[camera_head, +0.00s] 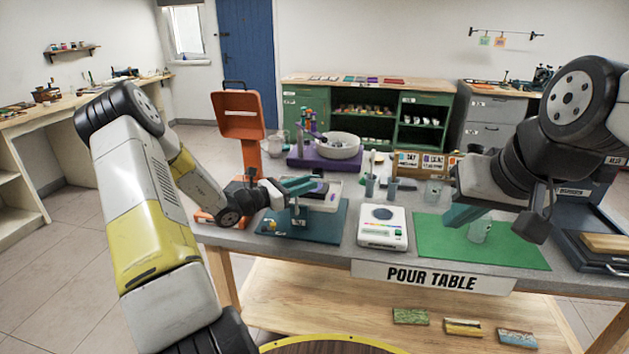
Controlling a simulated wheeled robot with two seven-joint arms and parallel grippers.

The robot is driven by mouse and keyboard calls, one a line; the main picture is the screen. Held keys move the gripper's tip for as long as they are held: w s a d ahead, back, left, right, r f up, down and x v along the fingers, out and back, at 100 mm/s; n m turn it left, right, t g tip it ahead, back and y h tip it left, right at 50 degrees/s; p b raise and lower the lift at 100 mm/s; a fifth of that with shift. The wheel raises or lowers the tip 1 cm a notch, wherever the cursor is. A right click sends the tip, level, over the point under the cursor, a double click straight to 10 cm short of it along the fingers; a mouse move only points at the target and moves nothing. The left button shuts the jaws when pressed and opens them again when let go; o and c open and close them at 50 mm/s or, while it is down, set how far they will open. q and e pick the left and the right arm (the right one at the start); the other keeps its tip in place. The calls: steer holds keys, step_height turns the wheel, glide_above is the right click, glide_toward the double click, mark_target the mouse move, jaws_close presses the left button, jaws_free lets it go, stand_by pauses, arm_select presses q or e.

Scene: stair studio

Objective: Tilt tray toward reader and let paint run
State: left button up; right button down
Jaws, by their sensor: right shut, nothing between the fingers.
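A pale, shallow tray (331,205) with something dark in it is above the blue mat (326,232), on the left half of the pour table. No running paint can be made out. My right gripper (452,217) is shut and empty, low over the green mat (430,249). A clear cup (480,231) stands on that mat just right of its fingertips.
A white scale (383,238) stands between the two mats. A dark tray (594,258) lies at the right end. The green mat's front is clear.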

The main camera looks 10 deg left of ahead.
arm_select(q)
jaws_close()
stand_by(1.1)
